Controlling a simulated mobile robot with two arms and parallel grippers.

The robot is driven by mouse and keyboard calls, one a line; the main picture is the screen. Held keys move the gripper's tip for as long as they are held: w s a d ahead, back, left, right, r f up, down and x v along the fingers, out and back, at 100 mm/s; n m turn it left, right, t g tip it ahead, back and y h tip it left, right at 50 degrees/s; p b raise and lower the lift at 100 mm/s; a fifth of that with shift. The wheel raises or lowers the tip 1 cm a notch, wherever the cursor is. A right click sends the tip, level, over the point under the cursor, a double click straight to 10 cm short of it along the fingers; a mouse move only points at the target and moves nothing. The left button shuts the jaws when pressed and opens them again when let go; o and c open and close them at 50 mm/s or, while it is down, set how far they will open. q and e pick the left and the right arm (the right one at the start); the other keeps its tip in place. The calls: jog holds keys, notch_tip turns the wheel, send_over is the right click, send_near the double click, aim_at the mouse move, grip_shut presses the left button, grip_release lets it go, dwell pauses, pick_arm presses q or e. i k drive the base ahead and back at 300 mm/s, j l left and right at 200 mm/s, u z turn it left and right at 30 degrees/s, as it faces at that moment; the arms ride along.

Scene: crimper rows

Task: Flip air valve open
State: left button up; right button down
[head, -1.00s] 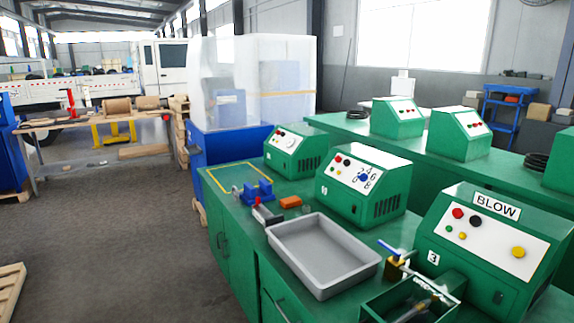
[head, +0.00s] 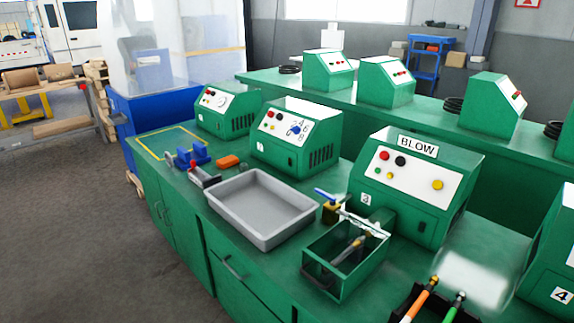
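The air valve (head: 331,209) is a small brass-coloured body with a blue lever (head: 325,194) on top. It stands at the left back of a green open box (head: 345,271), in front of the green machine labelled BLOW (head: 408,190). The blue lever points up and to the left. A pale fitting runs from the valve to the right, and a brass-tipped tool lies in the box. Whether the valve is open or closed I cannot tell. Neither of my grippers shows in the head view.
A grey tray (head: 260,211) sits left of the green box on the green bench. A blue vise (head: 194,155) and an orange block (head: 229,162) lie farther left. Orange- and green-handled tools are in a black holder (head: 407,304) at the front right. Open floor lies left of the bench.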

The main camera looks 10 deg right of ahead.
aim_at(332, 199)
jog(key=i+j+z, duration=0.1)
jog(key=j+z, duration=0.3)
jog(key=j, duration=1.15)
